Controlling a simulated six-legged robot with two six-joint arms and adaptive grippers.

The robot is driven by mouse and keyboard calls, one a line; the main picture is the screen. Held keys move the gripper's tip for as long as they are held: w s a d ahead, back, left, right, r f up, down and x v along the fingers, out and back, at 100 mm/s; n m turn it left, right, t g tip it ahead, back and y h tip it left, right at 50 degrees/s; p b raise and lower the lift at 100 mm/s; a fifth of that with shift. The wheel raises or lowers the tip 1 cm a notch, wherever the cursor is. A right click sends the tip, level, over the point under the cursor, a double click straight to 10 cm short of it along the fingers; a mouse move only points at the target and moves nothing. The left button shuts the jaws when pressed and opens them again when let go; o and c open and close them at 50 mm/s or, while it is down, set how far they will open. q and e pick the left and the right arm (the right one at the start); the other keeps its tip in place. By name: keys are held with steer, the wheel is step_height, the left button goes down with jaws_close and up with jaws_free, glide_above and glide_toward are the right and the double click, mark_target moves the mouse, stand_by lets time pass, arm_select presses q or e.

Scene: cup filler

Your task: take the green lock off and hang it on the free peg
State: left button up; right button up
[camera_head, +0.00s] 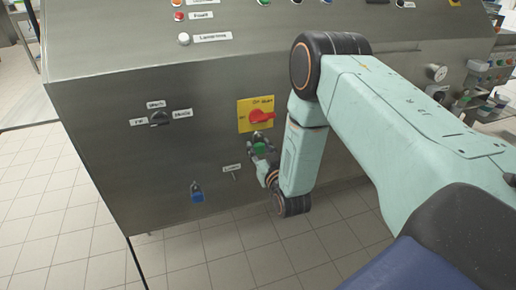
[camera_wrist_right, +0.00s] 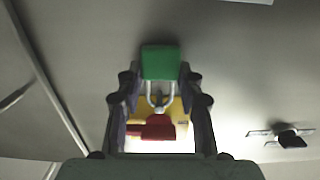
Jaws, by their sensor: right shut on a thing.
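The green lock (camera_head: 260,147) is just below the red switch handle (camera_head: 261,116) on its yellow plate (camera_head: 243,109). My right gripper (camera_head: 261,145) is shut on the lock. In the right wrist view the green body (camera_wrist_right: 160,62) sits between the fingertips (camera_wrist_right: 160,78), and its pale shackle meets the red handle (camera_wrist_right: 158,127). I cannot tell whether the shackle passes through the handle. The free peg (camera_head: 234,175) is a thin pin under a white label, below and left of the gripper. A blue lock (camera_head: 197,196) hangs lower left. My left gripper is not in view.
A black selector knob (camera_head: 159,118) with white labels is on the panel left of the yellow plate. Buttons (camera_head: 183,39) line the upper panel. The steel front (camera_head: 130,190) is otherwise bare. My right arm covers the right side.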

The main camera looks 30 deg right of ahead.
steer(key=shift+c, duration=0.6)
steer(key=shift+r, duration=0.15)
steer(key=shift+r+p, duration=0.8)
steer(key=shift+p, duration=0.05)
steer(key=p+v, duration=1.8)
steer(key=p, duration=0.2)
steer(key=shift+f, duration=0.55)
steer(key=shift+a, duration=0.1)
